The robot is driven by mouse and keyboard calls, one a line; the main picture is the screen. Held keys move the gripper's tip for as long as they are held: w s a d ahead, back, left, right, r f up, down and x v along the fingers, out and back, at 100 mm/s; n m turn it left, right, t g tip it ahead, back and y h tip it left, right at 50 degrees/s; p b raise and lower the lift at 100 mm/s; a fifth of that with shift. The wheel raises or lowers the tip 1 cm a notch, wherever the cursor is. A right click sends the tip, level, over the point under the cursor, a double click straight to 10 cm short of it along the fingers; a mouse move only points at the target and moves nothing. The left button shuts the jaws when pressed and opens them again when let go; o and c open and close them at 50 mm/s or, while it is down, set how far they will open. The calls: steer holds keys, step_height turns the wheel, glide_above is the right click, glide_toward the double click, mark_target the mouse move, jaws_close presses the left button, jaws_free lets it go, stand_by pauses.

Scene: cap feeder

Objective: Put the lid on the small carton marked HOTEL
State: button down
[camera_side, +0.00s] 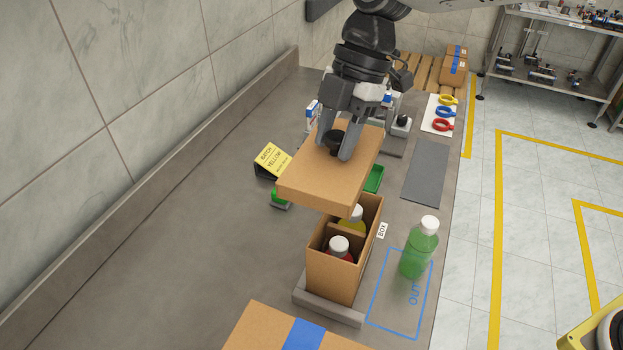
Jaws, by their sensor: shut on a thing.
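My gripper (340,148) is shut on the dark knob (332,138) of a flat brown cardboard lid (312,180). It holds the lid, slightly tilted in the picture, above and behind the open carton. The small brown carton (329,275) stands upright on a grey base (328,307), with an inner divider. Inside it are a red bottle with a white cap (339,245) and a yellow one (352,222) further back. The lid overlaps the carton's back part in this view; I cannot tell the exact gap. A tag (382,230) beside the carton seems to read BOX; no HOTEL mark is legible.
A green bottle (419,248) stands right of the carton, by a blue OUT outline (375,322). A taped box (255,328) lies in front. A yellow BATCH YELLOW sign (270,159), a green tray (374,178) and a grey mat (425,172) lie behind. The left bench is clear.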

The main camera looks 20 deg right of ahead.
mark_target(361, 148)
steer(key=d, duration=0.2)
steer(key=s+d, duration=0.1)
steer(key=shift+f, duration=0.25)
step_height(361, 148, down, 4)
steer(key=shift+a+r, duration=0.1)
steer(key=shift+r, duration=0.05)
steer(key=shift+w+f, duration=0.1)
steer(key=shift+f, duration=0.5)
steer(key=shift+f, duration=2)
steer(key=shift+f, duration=0.2)
steer(key=shift+f, duration=0.35)
steer(key=shift+f, duration=0.1)
steer(key=shift+f, duration=1)
